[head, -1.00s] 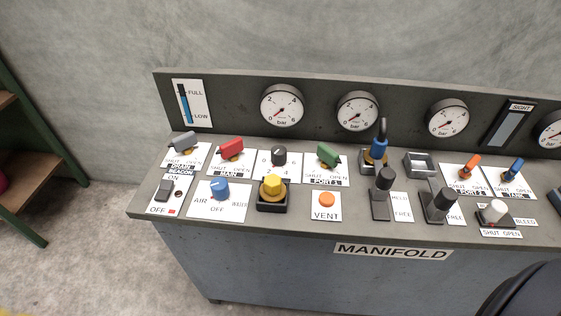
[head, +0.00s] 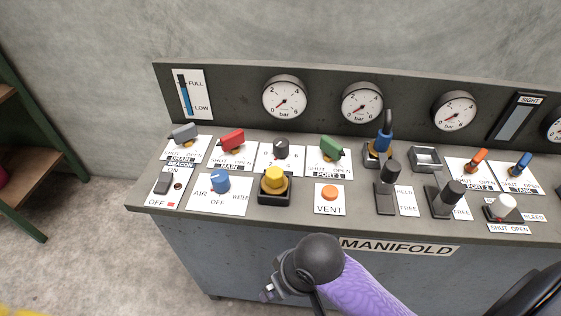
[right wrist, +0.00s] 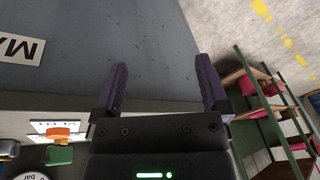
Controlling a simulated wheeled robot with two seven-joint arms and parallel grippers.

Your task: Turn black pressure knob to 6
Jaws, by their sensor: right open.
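The black pressure knob (head: 281,147) stands on a white numbered plate in the back row of the panel, between the red and green handles. Its pointer setting is too small to read surely. My right gripper (head: 267,293) is low in front of the panel's front face, below and apart from the knob. In the right wrist view its two purple-dark fingers (right wrist: 162,66) are spread with nothing between them. The knob is not clearly visible in that view. My left gripper is not in view.
The yellow button (head: 274,181) stands in front of the knob. The red handle (head: 232,141) and green handle (head: 331,149) flank it. The orange vent button (head: 330,193) and blue air knob (head: 220,182) are nearby. A green shelf (head: 30,165) stands at left.

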